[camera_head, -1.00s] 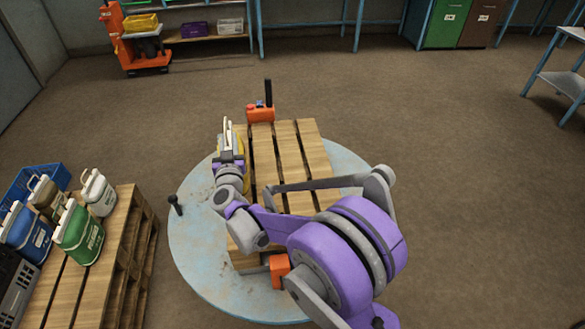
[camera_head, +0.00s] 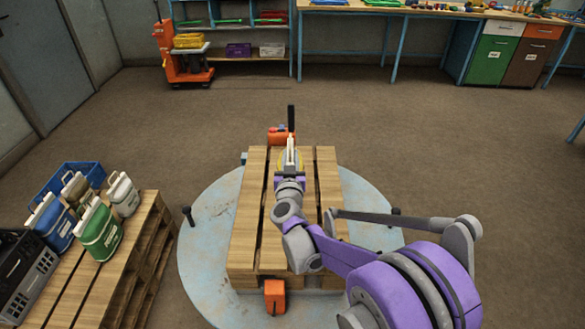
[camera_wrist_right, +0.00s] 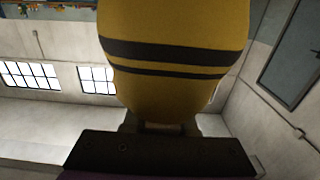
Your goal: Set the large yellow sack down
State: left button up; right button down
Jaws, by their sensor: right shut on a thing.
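The large yellow sack (camera_wrist_right: 175,40) has two black bands and fills the top middle of the right wrist view. My right gripper is shut on the sack. Sack and gripper appear over the far middle part of the wooden pallet (camera_head: 245,235). I cannot tell whether the sack touches the boards. My left gripper is not in view.
The pallet lies on a round pale-blue platform (camera_head: 205,255), its visible boards bare. Orange devices stand at its far end (camera_head: 278,136) and near end (camera_head: 275,296).

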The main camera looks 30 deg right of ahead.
notch_tip(320, 180, down, 7)
jog(key=shift+b, duration=0.45)
jog(key=shift+f, duration=0.15)
jog(key=c, duration=1.2)
grip_release()
jog(key=shift+f, duration=0.15)
jog(key=o, duration=0.5)
